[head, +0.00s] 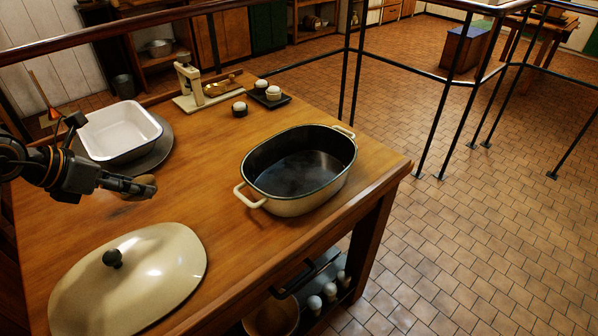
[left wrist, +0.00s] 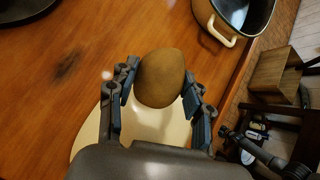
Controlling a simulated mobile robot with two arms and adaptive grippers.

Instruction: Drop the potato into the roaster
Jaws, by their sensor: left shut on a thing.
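My left gripper (head: 135,187) is shut on a brown potato (head: 146,186) and holds it above the left part of the wooden table. In the left wrist view the potato (left wrist: 160,79) sits between the two fingers of the gripper (left wrist: 160,88). The roaster (head: 298,172) is a cream oval pan with a dark inside and two handles. It stands open on the table to the right of the gripper, and looks empty. Part of the roaster (left wrist: 216,24) shows at the top of the left wrist view. My right gripper is not in view.
The cream roaster lid (head: 160,262) lies on the table's near left. A white basin (head: 105,132) sits on a dark round plate (head: 158,158). A scale (head: 205,88) and small dark-and-white pots (head: 240,109) stand at the back. The table between gripper and roaster is clear.

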